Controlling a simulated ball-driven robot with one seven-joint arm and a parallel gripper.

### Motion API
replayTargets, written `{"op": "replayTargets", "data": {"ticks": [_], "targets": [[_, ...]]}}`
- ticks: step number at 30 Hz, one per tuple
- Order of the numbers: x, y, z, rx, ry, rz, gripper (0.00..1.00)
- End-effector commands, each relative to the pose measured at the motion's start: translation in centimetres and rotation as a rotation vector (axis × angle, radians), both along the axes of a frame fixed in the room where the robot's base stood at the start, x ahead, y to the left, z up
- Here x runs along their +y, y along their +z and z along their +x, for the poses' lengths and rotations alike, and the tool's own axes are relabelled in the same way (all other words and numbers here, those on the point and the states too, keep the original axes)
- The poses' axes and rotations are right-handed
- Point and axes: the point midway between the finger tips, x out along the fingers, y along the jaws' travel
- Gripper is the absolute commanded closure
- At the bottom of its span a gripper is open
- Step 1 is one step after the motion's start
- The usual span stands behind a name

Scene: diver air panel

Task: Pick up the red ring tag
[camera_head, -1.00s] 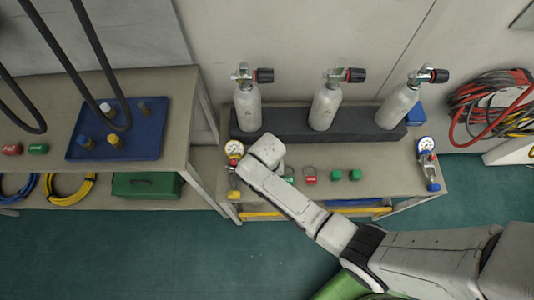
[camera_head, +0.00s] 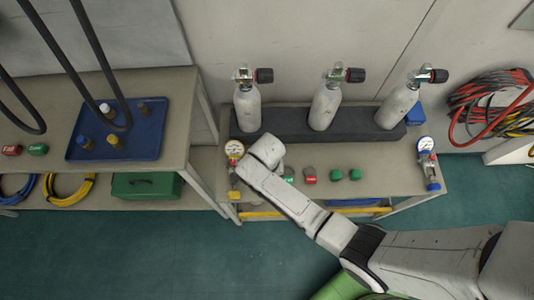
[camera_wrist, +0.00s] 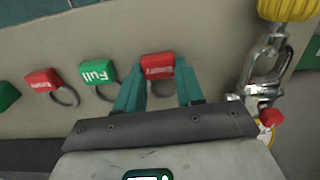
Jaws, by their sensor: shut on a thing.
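My gripper (camera_wrist: 158,88) is shut on a red ring tag (camera_wrist: 158,66) in the wrist view. The teal fingers stand on either side of the red block, and part of its ring shows between them. I cannot tell whether it touches the bench. In the head view my arm hides this tag and the fingertips. A second red ring tag (camera_wrist: 43,80) lies farther left in the wrist view, with its ring lying flat; in the head view a red tag (camera_head: 310,175) lies right of my wrist. A green "Full" ring tag (camera_wrist: 98,72) lies between the two red ones.
A gauge with a yellow knob (camera_wrist: 288,8) and metal fittings stands close right of my gripper in the wrist view. More green tags (camera_head: 346,174) and a blue-based gauge (camera_head: 427,160) are on the bench. Several grey cylinders (camera_head: 325,105) stand in a dark rack behind.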

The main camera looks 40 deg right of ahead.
Motion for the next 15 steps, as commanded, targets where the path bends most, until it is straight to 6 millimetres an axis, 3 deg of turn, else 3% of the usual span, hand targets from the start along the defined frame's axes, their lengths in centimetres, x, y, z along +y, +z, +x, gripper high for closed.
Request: {"op": "replayTargets", "data": {"ticks": [5,10,15], "targets": [[0.0,0.9,0.1,-0.001,0.000,0.000,0.92],[0.0,3.3,0.1,-0.004,0.000,0.000,0.92],[-0.7,6.1,-2.6,-0.002,-0.002,0.001,0.92]]}}
